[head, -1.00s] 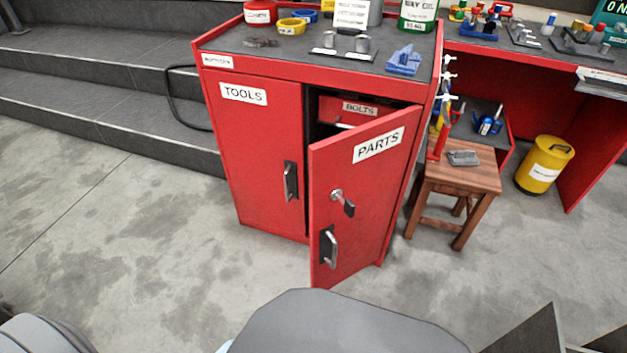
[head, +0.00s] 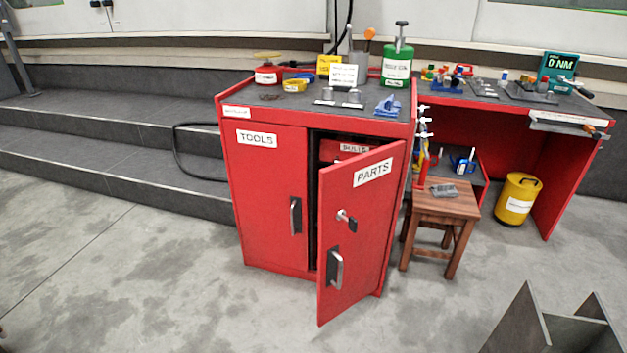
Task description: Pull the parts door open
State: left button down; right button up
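The red parts door (head: 362,235), labelled PARTS, is the right door of the red cabinet (head: 263,190). It stands ajar, hinged at its right side, with its left edge swung out toward me. Its handle (head: 336,269) is low on the left part of the door. A key (head: 346,219) sits in the lock above the handle. Through the gap a red drawer (head: 342,150) shows inside, its label partly hidden by the door. The tools door (head: 265,205) to the left is shut. Neither of my grippers is in view, and nothing touches the parts door.
A wooden stool (head: 440,215) stands close to the cabinet's right side. A yellow bin (head: 516,199) stands under the red bench farther right. A dark metal beam (head: 548,325) is at the lower right. Grey steps (head: 110,135) lie behind left. The floor before the cabinet is clear.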

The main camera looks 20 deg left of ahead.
aim_at(363, 187)
jog(key=u, duration=0.25)
jog(key=i, duration=1.1)
jog(key=z, duration=0.15)
